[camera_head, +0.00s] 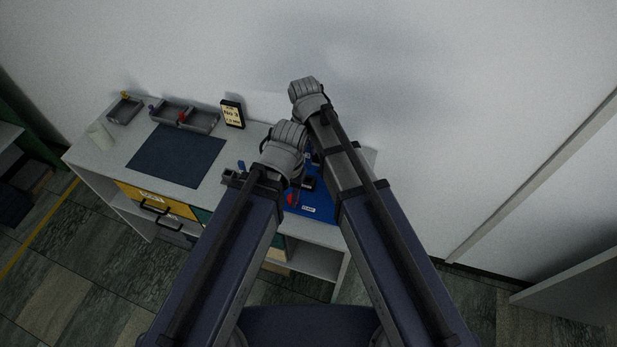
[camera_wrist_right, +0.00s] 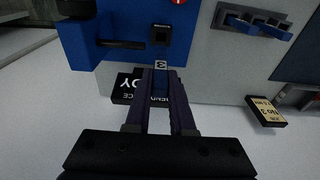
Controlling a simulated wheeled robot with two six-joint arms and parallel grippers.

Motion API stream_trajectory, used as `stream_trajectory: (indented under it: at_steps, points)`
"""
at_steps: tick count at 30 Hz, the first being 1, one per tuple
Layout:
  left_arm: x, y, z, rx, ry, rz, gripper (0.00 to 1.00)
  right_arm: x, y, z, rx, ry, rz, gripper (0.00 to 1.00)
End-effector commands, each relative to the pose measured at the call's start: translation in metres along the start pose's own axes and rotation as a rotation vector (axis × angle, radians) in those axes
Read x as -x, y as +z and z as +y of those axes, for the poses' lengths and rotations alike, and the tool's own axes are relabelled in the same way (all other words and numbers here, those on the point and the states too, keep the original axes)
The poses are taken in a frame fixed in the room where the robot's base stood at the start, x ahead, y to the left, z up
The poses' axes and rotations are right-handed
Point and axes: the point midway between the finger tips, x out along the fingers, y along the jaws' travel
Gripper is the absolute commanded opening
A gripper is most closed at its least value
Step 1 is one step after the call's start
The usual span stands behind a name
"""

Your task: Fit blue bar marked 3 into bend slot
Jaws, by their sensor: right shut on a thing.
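The blue bar marked 3 (camera_wrist_right: 161,66) is between the fingers of my right gripper (camera_wrist_right: 160,78) in the right wrist view. The gripper is shut on it, and its marked end points away from the wrist. Just beyond that end, a small black block with an opening (camera_wrist_right: 160,36) stands at the edge of the blue board (camera_wrist_right: 120,24). This looks like the bend slot; the bar appears outside it, but I cannot tell whether they touch.
A black sign (camera_wrist_right: 128,88) stands beside the fingers. A rack with blue bars (camera_wrist_right: 256,23) and a No 3 sign (camera_wrist_right: 265,110) are to the right. In the head view, a dark mat (camera_head: 176,155) lies clear on the table, with grey trays (camera_head: 185,117) behind it.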

Motion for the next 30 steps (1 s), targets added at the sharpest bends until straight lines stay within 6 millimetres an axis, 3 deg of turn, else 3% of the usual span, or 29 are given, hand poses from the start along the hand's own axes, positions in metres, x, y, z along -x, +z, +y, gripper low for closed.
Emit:
stream_trajectory:
  at_steps: [13, 23, 30]
  points:
    - [-0.059, -0.004, 0.005, -0.01, -0.002, 0.0, 0.5, -0.059, 0.007, 0.0, 0.0, 0.0, 0.0, 0.0]
    - [-0.066, -0.004, 0.006, -0.009, -0.002, 0.0, 0.5, -0.066, 0.008, 0.0, 0.0, 0.0, 0.0, 0.0]
    - [-0.094, -0.005, 0.009, -0.008, -0.002, 0.0, 0.5, -0.094, 0.011, 0.0, 0.0, 0.0, 0.0, 0.0]
